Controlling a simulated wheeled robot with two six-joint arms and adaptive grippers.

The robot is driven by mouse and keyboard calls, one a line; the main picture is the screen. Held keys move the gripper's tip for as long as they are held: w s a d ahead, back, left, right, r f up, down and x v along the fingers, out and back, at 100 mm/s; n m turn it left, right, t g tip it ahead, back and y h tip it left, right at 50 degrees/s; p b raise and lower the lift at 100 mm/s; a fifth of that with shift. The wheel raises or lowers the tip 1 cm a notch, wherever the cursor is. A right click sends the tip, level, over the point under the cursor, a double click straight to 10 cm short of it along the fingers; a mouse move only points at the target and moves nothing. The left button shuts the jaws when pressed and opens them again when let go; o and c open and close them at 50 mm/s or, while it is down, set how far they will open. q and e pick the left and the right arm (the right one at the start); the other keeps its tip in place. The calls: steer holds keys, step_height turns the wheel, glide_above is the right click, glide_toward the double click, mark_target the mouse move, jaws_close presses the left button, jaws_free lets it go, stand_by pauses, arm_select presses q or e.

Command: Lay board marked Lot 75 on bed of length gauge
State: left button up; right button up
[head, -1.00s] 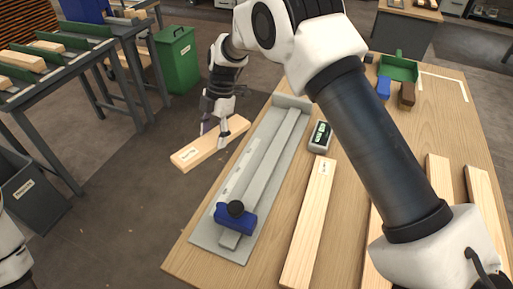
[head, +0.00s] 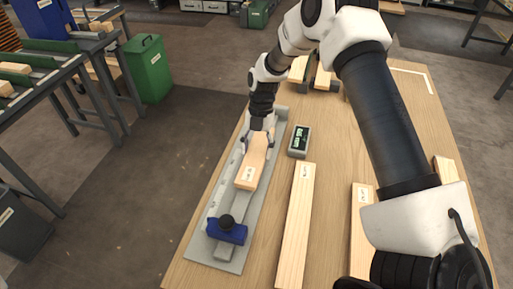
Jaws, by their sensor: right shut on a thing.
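My right gripper (head: 260,137) is shut on a short pale wooden board (head: 253,160) with a white label on its near end; the print is too small to read. The board lies lengthwise over the grey bed of the length gauge (head: 193,247), in line with it. I cannot tell whether it touches the bed or hangs just above. The gripper hides the board's far end. A blue slider with a black knob (head: 227,232) sits on the gauge's near part, apart from the board. My left gripper is not in view.
A dark display box (head: 299,141) stands right of the gauge. A long labelled board (head: 297,225) lies beside it, with more boards (head: 362,230) further right. My right arm covers much of the table's right half. A green bin (head: 148,68) stands on the floor at left.

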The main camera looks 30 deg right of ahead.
steer(key=shift+f, duration=0.6)
steer(key=shift+w+f, duration=0.15)
steer(key=shift+f, duration=0.4)
steer(key=o, duration=1.6)
